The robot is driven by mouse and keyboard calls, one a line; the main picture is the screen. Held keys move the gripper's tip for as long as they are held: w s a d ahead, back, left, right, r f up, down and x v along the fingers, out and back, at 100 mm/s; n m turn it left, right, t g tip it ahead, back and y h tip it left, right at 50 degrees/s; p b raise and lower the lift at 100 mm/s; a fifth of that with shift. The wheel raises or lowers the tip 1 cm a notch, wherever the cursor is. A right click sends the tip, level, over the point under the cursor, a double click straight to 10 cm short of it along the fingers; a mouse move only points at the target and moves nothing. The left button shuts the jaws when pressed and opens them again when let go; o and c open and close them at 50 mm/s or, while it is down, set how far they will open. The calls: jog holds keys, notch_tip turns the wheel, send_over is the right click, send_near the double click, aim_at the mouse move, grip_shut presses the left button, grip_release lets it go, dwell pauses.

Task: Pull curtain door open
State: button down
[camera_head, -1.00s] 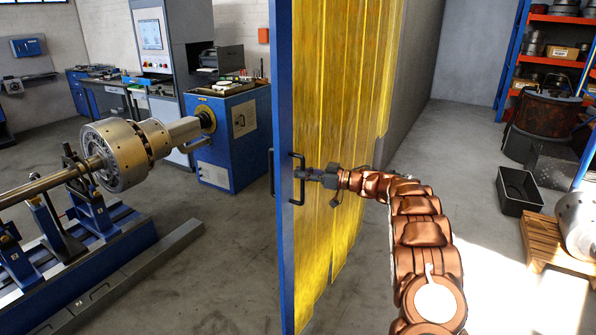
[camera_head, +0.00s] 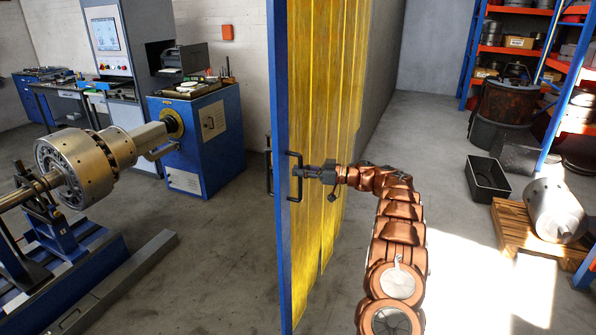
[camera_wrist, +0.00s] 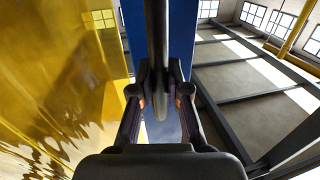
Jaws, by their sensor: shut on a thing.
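The curtain door has a blue upright frame (camera_head: 279,190) and yellow translucent strips (camera_head: 318,130) hanging to its right. A dark vertical handle (camera_head: 294,176) is fixed to the blue frame. My gripper (camera_head: 300,171) reaches in from the right and is shut on this handle. In the wrist view the handle bar (camera_wrist: 157,50) runs down between the two fingers of my gripper (camera_wrist: 160,95), with the blue frame (camera_wrist: 182,35) behind it and the yellow strips (camera_wrist: 60,70) at left. A second handle (camera_head: 268,172) shows on the far side of the frame.
A large metal rotor (camera_head: 75,168) on a blue stand (camera_head: 75,250) is at left, with a blue machine cabinet (camera_head: 205,140) behind it. At right are a black bin (camera_head: 487,180), a wooden pallet (camera_head: 515,225) and orange shelves (camera_head: 520,12).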

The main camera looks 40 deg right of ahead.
jog(key=shift+w+r, duration=0.1)
jog(key=shift+r, duration=0.05)
jog(key=c, duration=1.1)
grip_release()
jog(key=shift+d, duration=0.2)
jog(key=shift+c, duration=0.2)
jog(key=v, duration=1.2)
jog(key=shift+f, duration=0.2)
